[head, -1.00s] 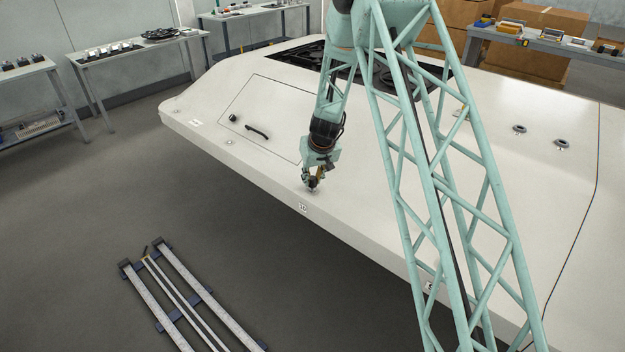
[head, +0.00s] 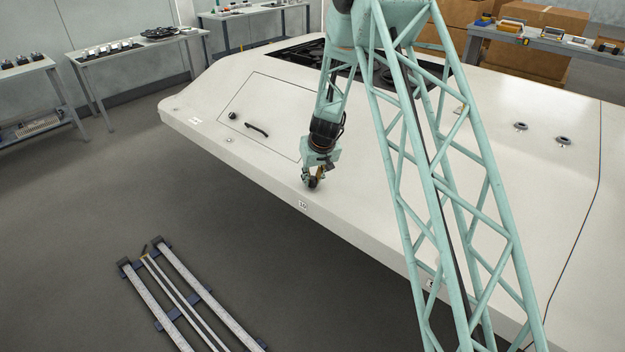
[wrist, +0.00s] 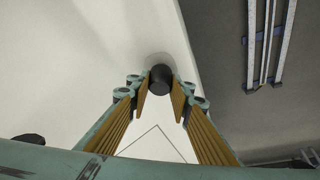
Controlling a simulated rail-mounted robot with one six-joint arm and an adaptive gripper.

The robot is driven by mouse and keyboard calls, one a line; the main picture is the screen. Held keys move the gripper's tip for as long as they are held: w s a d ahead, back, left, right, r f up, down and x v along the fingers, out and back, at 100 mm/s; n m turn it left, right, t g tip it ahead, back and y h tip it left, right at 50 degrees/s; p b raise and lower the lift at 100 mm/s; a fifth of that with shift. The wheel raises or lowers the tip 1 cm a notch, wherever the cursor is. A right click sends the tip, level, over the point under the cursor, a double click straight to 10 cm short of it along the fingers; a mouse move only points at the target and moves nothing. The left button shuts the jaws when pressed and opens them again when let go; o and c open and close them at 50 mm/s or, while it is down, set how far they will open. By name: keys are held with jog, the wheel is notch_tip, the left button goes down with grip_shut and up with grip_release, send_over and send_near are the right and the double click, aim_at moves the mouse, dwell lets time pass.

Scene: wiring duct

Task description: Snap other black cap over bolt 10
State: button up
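A black cap (head: 313,184) stands on the white panel near its front edge, just behind the label 10 (head: 302,205). In the wrist view the round black cap (wrist: 160,79) sits between the fingertips, with a soft shadow around it. Bolt 10 itself does not show; the cap's place hides it. My gripper (head: 313,177) points down right above the cap. In the wrist view my gripper (wrist: 161,85) has its yellow-padded fingers spread on either side of the cap, with what look like narrow gaps.
A rail frame (head: 185,300) lies on the floor in front. Benches (head: 135,55) with parts stand at the back left.

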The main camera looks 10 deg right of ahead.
jog(key=shift+f+b, duration=0.65)
jog(key=shift+b, duration=0.05)
jog(key=o, duration=0.7)
jog(key=shift+r, duration=0.15)
jog(key=shift+v, duration=5.85)
jog(key=shift+s, duration=0.1)
